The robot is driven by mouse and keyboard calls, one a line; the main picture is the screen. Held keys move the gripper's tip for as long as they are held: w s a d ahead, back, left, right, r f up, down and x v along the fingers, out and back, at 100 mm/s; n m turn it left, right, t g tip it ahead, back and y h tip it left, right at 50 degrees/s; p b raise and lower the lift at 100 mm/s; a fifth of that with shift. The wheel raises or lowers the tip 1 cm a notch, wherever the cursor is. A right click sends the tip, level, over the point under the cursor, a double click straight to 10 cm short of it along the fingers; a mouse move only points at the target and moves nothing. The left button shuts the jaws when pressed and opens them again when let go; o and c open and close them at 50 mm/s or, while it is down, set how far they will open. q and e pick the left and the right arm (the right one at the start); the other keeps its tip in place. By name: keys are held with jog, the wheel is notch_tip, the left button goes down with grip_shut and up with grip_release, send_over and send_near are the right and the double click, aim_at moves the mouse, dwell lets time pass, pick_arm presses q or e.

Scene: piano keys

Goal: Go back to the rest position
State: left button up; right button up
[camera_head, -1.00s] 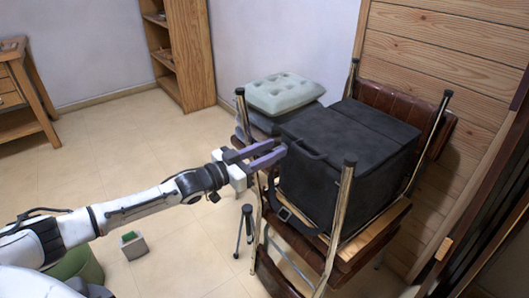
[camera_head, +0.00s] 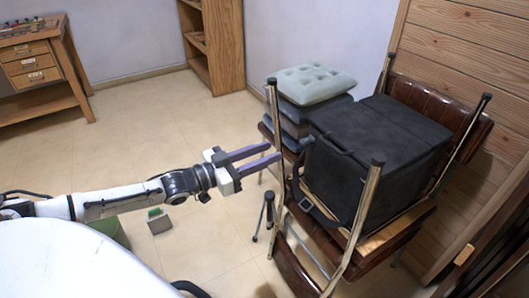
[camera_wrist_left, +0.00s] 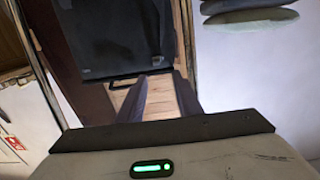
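My left arm comes in from the left in the head view. My left gripper (camera_head: 274,151) has two purple-grey fingers that stand apart with nothing between them. Its fingertips point right, toward a chrome chair leg and the left side of a black box (camera_head: 375,160), and appear clear of the box. In the left wrist view the open fingers (camera_wrist_left: 162,76) show in front of a wooden surface, with the dark box beyond them. My right gripper is not in view.
The box rests among stacked brown chairs (camera_head: 340,262) with upright chrome legs. Grey cushions (camera_head: 312,84) are piled behind. A wooden drawer table (camera_head: 45,70) and a shelf (camera_head: 222,45) stand at the back. A small grey-green block (camera_head: 158,224) lies on the floor. Open floor (camera_head: 130,130) stretches behind my arm.

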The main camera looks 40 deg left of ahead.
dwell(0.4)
